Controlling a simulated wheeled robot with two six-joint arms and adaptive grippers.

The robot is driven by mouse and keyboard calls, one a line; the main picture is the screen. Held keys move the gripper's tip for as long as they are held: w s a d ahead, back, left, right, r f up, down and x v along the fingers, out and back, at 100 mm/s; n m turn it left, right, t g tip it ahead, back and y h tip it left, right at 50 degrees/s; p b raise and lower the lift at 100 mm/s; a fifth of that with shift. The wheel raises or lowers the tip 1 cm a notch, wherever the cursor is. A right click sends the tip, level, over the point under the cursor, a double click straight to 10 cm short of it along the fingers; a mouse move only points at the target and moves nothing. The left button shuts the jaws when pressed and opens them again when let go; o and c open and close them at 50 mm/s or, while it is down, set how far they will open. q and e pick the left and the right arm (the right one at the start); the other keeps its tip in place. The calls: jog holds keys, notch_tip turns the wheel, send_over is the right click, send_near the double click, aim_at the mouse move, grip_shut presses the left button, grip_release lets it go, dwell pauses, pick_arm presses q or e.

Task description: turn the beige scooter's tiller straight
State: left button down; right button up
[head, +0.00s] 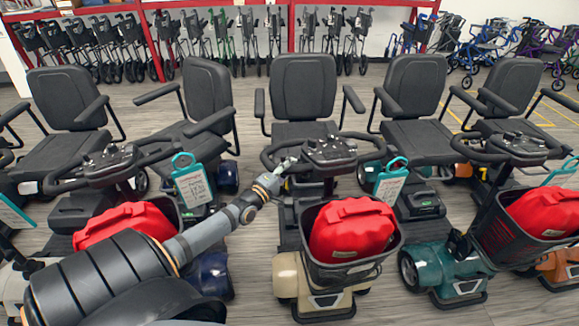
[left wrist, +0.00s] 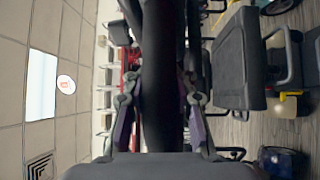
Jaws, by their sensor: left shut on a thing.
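The beige scooter (head: 287,275) stands in the middle of the row in the head view, its front toward me. Its tiller console (head: 330,150) and black looped handlebar (head: 352,136) stand in front of its black seat (head: 302,88). The exact angle of the tiller is hard to tell. My left gripper (head: 286,168) is at the left part of this handlebar. In the left wrist view, the fingers of my left gripper (left wrist: 160,108) lie on both sides of a dark bar (left wrist: 163,70), closed on it. My right gripper is not in view.
A red container (head: 352,228) sits in the beige scooter's front basket (head: 352,277). A teal scooter (head: 440,262) stands close on the right. Another scooter's tiller (head: 108,165) is close on the left. Walkers line the back wall. Gaps between scooters are narrow.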

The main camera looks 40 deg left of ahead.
pick_arm(q)
jog(key=shift+s+d+f, duration=0.1)
jog(key=shift+f, duration=0.1)
jog(key=c, duration=1.5)
grip_release()
jog(key=o, duration=0.5)
jog(key=shift+d+r, duration=0.1)
jog(key=shift+d, duration=0.05)
jog(key=shift+c, duration=0.2)
jog(key=s, duration=1.2)
jog(key=shift+f, duration=0.3)
